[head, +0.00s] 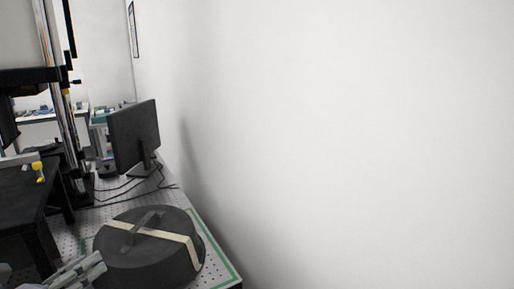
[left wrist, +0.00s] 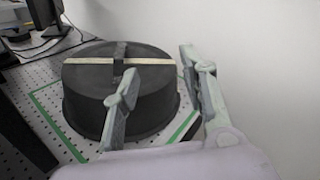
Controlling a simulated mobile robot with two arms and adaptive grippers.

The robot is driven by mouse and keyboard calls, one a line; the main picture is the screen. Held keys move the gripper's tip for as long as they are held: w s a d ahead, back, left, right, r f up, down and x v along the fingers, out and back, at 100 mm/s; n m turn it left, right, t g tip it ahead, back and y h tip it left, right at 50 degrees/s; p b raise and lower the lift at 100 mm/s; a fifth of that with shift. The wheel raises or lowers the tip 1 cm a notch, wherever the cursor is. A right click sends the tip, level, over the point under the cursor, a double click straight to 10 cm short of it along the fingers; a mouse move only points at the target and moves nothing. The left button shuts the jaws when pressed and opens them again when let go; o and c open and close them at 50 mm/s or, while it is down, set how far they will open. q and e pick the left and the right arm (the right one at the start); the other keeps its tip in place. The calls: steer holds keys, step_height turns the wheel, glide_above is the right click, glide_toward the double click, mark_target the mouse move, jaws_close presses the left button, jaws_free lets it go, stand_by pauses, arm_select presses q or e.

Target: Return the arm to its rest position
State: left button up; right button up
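My left gripper (head: 78,272) shows at the bottom left of the head view, just left of a round black lidded case with a pale strap and a dark handle (head: 150,243). In the left wrist view its two fingers (left wrist: 160,90) stand apart with nothing between them. The black case (left wrist: 85,85) is beyond the fingers there, and one finger overlaps its front side in the picture. I cannot tell whether the finger touches it. My right gripper is in neither view.
The case stands inside a green tape outline (head: 222,270) on a perforated table. A monitor (head: 135,137) with cables stands behind it. A black bench with a tall frame (head: 22,205) is at left. A bare white wall (head: 350,130) fills the right.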

arm_select(q)
step_height(320, 180, up, 4)
steer(key=s+n+t+y, duration=0.3)
steer(key=n+t+y, duration=0.3)
steer(key=n, duration=0.8)
steer(key=s+a+f+n+g+y, duration=0.1)
steer(key=s+f+n+g+y, duration=0.1)
steer(key=f+n+g+y, duration=0.4)
steer(key=s+a+f+n+g+y, duration=0.2)
steer(key=f+n, duration=0.7)
steer(key=n, duration=0.2)
steer(key=s+d+f+n+g+h, duration=0.4)
steer(key=s+d+f+g+h, duration=0.5)
steer(key=s+d+f, duration=0.85)
step_height(320, 180, down, 25)
steer(key=g+y, duration=0.1)
steer(key=g, duration=0.2)
steer(key=s+a+f, duration=0.2)
steer(key=s+f, duration=1.4)
steer(key=s, duration=0.1)
steer(key=shift+s+a+m+g, duration=0.15)
steer(key=shift+a+m+g, duration=0.2)
steer(key=shift+m+g, duration=0.05)
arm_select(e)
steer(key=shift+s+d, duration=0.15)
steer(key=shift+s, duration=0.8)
